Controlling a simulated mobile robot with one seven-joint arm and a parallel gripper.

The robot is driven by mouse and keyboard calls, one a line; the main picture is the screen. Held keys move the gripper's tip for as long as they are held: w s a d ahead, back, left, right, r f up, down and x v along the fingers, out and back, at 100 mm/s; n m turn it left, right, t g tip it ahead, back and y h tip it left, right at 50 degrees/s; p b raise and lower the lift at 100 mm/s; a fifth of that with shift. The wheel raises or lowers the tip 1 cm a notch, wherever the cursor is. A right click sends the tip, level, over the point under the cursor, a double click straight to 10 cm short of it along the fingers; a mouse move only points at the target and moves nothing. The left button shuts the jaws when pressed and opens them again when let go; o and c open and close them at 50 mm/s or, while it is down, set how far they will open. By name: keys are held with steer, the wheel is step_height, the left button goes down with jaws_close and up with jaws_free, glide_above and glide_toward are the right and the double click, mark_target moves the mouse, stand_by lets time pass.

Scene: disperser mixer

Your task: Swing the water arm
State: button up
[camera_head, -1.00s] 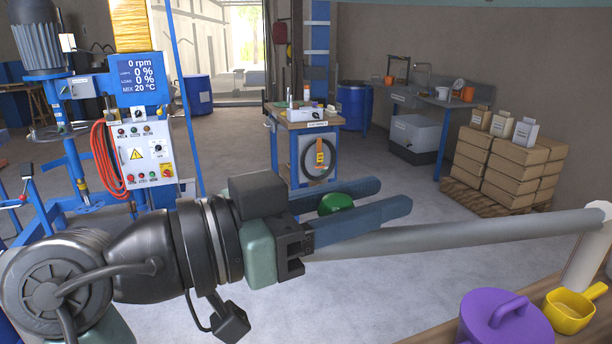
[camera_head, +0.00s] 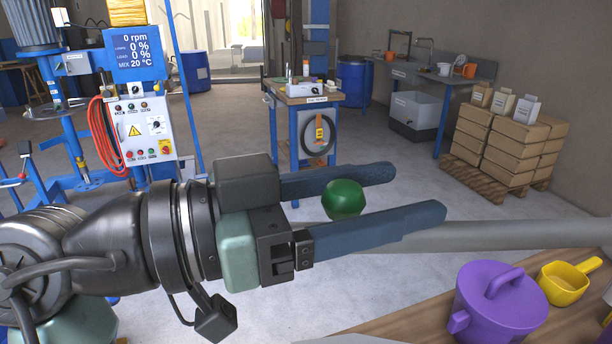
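The water arm (camera_head: 500,235) is a long grey pipe that runs level behind my gripper to the right edge of the picture. A green ball knob (camera_head: 344,199) shows between the two blue fingers of my gripper (camera_head: 419,192). The fingers are apart and point right, one on the far side of the knob and one on the near side. I cannot tell whether either finger touches the knob. The pipe's left end and the knob's join to it are hidden behind the near finger.
A purple lidded pot (camera_head: 497,310) and a yellow scoop (camera_head: 568,280) stand on a wooden top (camera_head: 400,325) at the lower right. The blue mixer with its control panel (camera_head: 145,130) is at the left. A work table (camera_head: 307,100) and stacked boxes (camera_head: 507,150) stand farther back on open floor.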

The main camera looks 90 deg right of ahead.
steer(key=shift+d, duration=0.15)
steer(key=shift+w, duration=0.1)
steer(key=v, duration=1.3)
steer(key=shift+b, duration=0.35)
